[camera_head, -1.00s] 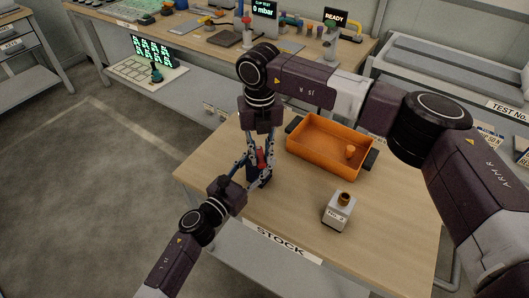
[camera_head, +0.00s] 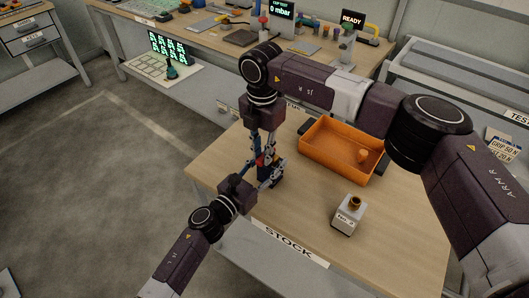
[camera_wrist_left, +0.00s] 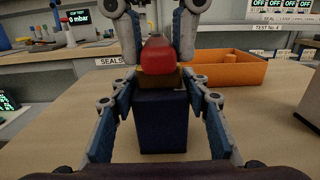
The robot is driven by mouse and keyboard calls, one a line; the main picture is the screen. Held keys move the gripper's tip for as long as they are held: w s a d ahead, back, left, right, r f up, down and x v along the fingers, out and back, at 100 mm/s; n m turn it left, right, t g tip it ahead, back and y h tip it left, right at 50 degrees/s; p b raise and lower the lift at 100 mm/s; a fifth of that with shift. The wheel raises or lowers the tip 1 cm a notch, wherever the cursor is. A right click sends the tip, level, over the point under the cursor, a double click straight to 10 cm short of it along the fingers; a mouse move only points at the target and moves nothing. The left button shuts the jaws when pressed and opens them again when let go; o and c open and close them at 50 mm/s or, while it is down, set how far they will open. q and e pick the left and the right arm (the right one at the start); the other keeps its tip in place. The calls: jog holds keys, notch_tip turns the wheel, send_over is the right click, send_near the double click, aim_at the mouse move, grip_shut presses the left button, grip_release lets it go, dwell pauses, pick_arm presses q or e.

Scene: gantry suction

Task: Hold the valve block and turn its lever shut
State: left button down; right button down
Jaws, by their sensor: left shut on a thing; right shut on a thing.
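The valve block (camera_wrist_left: 162,122) is a dark blue block standing upright, with a brass-coloured part (camera_wrist_left: 160,77) on top and a red lever (camera_wrist_left: 158,55) above that. In the head view the red lever (camera_head: 262,159) is small and partly hidden by fingers. My left gripper (camera_wrist_left: 160,100) is shut on the valve block, with a blue-padded finger on each side. My right gripper (camera_head: 264,150) comes down from above and is shut on the lever. Its fingers (camera_wrist_left: 158,38) flank the lever in the wrist view. The exact contacts are hidden.
An orange bin (camera_head: 325,157) with a small orange piece inside stands right of the grippers. A grey block with a brass top (camera_head: 347,216) stands nearer the front. The wooden table (camera_head: 400,215) is clear around them. Another bench (camera_head: 205,38) with tools is behind.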

aim_at(262, 156)
jog(key=shift+w+m, duration=0.1)
jog(key=shift+m, duration=0.2)
jog(key=c, duration=1.8)
grip_release()
jog(key=shift+r, duration=0.1)
notch_tip(262, 156, up, 12)
jog(key=shift+a, duration=0.1)
pick_arm(q)
jog(key=c, duration=1)
grip_release()
